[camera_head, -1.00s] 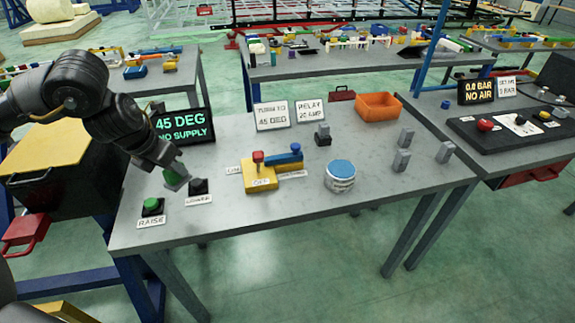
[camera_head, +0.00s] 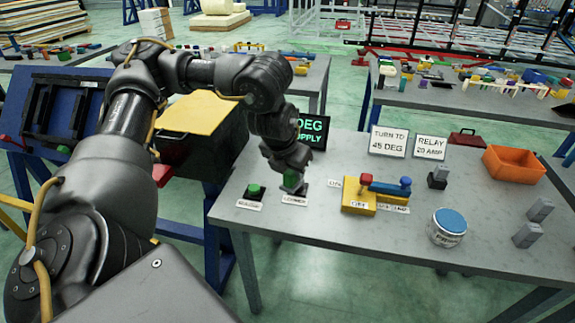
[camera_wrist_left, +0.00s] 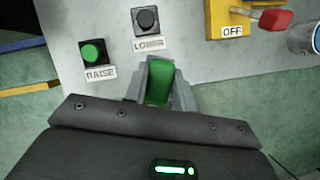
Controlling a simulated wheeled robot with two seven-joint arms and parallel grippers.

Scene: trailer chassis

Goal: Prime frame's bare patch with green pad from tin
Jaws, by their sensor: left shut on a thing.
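My left gripper (camera_head: 291,184) is shut on a small green pad (camera_head: 290,178), above the near left part of the grey table, by the LOWER button. In the left wrist view the pad (camera_wrist_left: 160,82) sits between the two grey fingers, and the LOWER button (camera_wrist_left: 146,20) shows beyond it. A round tin (camera_head: 447,229) with a blue top stands upright on the table to the right, apart from the gripper. I cannot pick out the frame's bare patch in these views. My right gripper is not in view.
A green RAISE button (camera_head: 254,190) is left of the gripper. A yellow switch block (camera_head: 357,202) with red and blue handles lies between gripper and tin. Grey blocks (camera_head: 527,235) stand right of the tin. An orange bin (camera_head: 512,165) and signs stand at the back.

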